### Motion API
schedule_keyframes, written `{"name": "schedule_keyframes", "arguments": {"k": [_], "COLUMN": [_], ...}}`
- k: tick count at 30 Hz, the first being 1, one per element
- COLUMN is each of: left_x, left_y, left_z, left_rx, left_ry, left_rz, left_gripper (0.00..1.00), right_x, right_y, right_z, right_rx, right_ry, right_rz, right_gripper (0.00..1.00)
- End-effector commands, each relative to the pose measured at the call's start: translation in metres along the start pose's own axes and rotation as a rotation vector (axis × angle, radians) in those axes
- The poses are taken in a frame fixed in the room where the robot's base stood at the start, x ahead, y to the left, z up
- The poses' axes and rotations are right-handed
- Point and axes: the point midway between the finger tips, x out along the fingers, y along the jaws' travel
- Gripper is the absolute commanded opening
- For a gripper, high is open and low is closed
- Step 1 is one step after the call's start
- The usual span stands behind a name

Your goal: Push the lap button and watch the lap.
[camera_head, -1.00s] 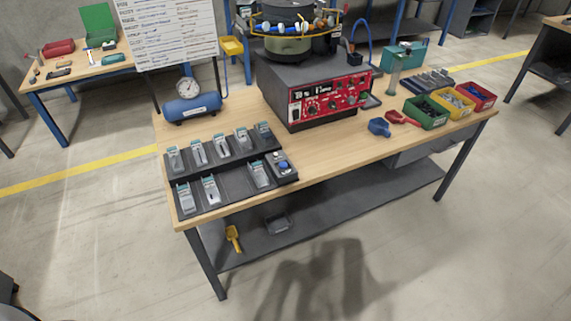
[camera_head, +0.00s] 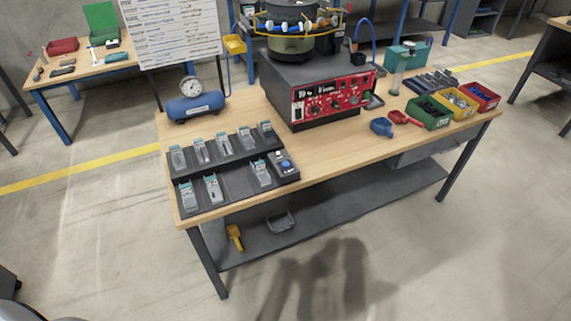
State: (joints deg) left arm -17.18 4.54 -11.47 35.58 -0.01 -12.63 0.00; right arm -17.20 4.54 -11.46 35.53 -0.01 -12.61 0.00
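The bowl feeder (camera_head: 293,42) stands on a dark base (camera_head: 283,84) at the back of the workbench. The base has a red front panel (camera_head: 330,99) with several knobs, buttons and a small display. The lettering is too small to read, so I cannot tell which button is the lap button. The round bowl has a yellow ring and blue and orange parts around its top; its upper edge is cut off by the frame. Neither of my grippers is in view.
A black rack (camera_head: 234,180) with several small packs sits at the bench's front left. A blue air tank with gauge (camera_head: 195,106) is behind it. Blue and red scoops (camera_head: 382,127) and green (camera_head: 429,112), yellow and red bins are to the right. Bare wood lies before the feeder.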

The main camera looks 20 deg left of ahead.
Motion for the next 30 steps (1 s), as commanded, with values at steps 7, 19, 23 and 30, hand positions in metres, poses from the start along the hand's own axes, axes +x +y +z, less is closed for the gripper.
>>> {"name": "schedule_keyframes", "arguments": {"k": [7, 19, 23, 30], "left_x": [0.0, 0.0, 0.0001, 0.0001], "left_y": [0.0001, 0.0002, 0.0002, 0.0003], "left_z": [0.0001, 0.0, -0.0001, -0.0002], "left_rx": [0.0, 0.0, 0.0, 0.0], "left_ry": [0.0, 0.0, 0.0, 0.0], "left_rz": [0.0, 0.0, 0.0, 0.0], "left_gripper": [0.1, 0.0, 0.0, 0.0], "right_x": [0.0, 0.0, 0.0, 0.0], "right_y": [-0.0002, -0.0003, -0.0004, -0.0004], "right_z": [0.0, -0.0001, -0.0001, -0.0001], "right_rx": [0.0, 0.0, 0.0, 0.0], "right_ry": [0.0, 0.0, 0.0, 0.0], "right_rz": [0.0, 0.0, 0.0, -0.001], "right_gripper": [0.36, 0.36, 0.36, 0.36]}}
